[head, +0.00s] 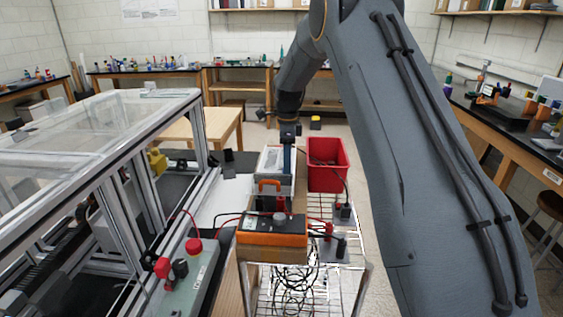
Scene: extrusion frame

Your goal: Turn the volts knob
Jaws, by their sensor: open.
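An orange and dark grey bench unit (272,239) sits at the front of the wire cart, with a grey round knob (280,218) on its top. Its labels are too small to read, so I cannot tell whether this is the volts knob. My gripper (288,160) points down beyond the unit, above a white and grey box (271,160). It is open and appears empty, though its fingertips are small and hard to make out. It is apart from the round knob.
A red bin (327,165) stands right of the white box. Red and black leads run around the unit. A grey-green box (190,284) with a red button (193,246) is at left, beside the extrusion frame (145,165). My arm hides much of the right side.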

